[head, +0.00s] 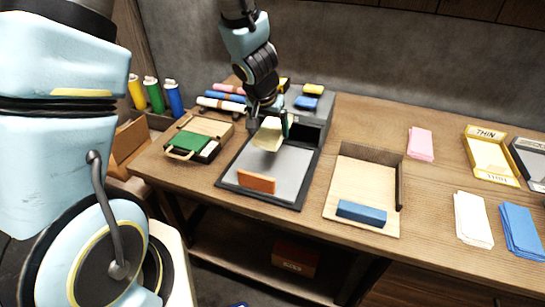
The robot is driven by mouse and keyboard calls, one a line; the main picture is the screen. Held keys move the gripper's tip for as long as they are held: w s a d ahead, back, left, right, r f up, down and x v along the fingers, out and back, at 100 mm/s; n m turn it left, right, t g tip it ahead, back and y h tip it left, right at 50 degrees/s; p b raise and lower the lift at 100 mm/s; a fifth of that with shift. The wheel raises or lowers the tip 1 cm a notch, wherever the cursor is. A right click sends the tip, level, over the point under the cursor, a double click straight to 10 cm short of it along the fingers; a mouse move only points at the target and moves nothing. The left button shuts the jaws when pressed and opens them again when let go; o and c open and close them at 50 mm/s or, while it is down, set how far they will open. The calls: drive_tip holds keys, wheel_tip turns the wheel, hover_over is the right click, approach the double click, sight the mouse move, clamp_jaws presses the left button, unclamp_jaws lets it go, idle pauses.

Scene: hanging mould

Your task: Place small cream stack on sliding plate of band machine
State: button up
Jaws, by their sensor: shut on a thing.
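My gripper (277,122) is shut on the small cream stack (267,137), which it holds tilted over the band machine. The band machine (312,132) has a dark frame and a grey sliding plate (289,178). The cream stack appears to be above the rear part of the plate; I cannot tell whether its lower edge touches. An orange block (257,182) stands at the plate's front edge. The gripper and arm hide part of the machine's back.
A wooden tray (352,185) with a blue block stands right of the machine. Pink (420,144), cream (472,218) and blue (521,231) stacks lie farther right, near a yellow THIN tray (479,158). A green case (191,143) and coloured rolls (222,103) lie left.

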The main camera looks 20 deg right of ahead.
sight(266, 138)
wheel_tip(266, 138, down, 9)
drive_tip(key=b, duration=0.5)
drive_tip(key=shift+f, duration=0.15)
drive_tip(key=shift+f, duration=0.2)
drive_tip(key=o, duration=1.3)
drive_tip(key=shift+o, duration=0.2)
drive_tip(key=shift+r, duration=0.1)
drive_tip(key=shift+r, duration=0.3)
drive_tip(key=p+v, duration=0.5)
drive_tip(key=v, duration=0.6)
drive_tip(key=shift+s+a+r, duration=0.2)
drive_tip(key=shift+r, duration=0.05)
drive_tip(key=a+r+n+y, duration=0.1)
drive_tip(key=a+r+n, duration=0.2)
drive_tip(key=a, duration=1)
drive_tip(key=a+r+n+g+y, duration=0.1)
drive_tip(key=a+r+n, duration=0.2)
drive_tip(key=a, duration=1.1)
drive_tip(key=shift+s+r+n+g+y, duration=0.3)
drive_tip(key=shift+n+y, duration=0.1)
drive_tip(key=shift+n, duration=0.3)
